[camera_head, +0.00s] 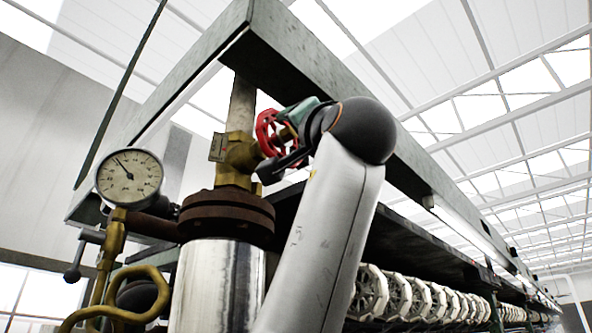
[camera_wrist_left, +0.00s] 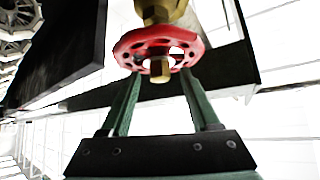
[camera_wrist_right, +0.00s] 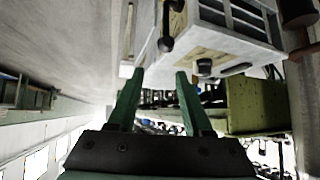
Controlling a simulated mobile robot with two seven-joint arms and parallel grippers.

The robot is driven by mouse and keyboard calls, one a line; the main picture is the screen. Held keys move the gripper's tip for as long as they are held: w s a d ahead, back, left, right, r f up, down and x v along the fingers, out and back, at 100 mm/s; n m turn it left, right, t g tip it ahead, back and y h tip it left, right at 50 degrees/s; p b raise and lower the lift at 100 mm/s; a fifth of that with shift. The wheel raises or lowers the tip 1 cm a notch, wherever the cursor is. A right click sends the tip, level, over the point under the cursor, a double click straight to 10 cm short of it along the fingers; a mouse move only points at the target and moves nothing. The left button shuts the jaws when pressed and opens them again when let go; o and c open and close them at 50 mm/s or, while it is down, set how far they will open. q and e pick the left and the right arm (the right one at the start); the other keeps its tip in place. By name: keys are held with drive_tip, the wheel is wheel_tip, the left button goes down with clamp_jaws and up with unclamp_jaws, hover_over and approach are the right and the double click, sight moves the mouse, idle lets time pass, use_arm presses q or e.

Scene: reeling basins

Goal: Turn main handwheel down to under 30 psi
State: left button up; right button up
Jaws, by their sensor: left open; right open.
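The red main handwheel (camera_head: 265,128) sits on a brass valve (camera_head: 238,155) on the vertical pipe. My left gripper (camera_head: 284,140) is at the wheel, with its fingers open on opposite sides of the rim. In the left wrist view the wheel (camera_wrist_left: 128,46) lies between and just beyond the green fingertips; whether they touch it I cannot tell. The round pressure gauge (camera_head: 129,179) is left of the valve. Its needle points up and left; the numbers are too small to read. My right gripper (camera_wrist_right: 160,75) is open and empty, and is not in the head view.
A rusty flange (camera_head: 226,214) tops the steel cylinder below the valve. A green-grey beam (camera_head: 320,75) runs above the wheel. A brass pipe (camera_head: 107,262) with a loop handle is lower left. White reels (camera_head: 395,292) line the right. A light cabinet (camera_wrist_right: 235,35) faces my right gripper.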

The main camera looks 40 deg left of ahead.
use_arm(q)
drive_tip(key=b+v, duration=0.5)
drive_tip(key=v, duration=0.7)
drive_tip(key=shift+d, duration=0.25)
use_arm(e)
wheel_tip(320, 180, down, 5)
drive_tip(key=shift+f, duration=0.1)
use_arm(q)
drive_tip(key=shift+a+f+g, duration=0.1)
drive_tip(key=shift+g, duration=0.2)
use_arm(e)
drive_tip(key=shift+d, duration=0.1)
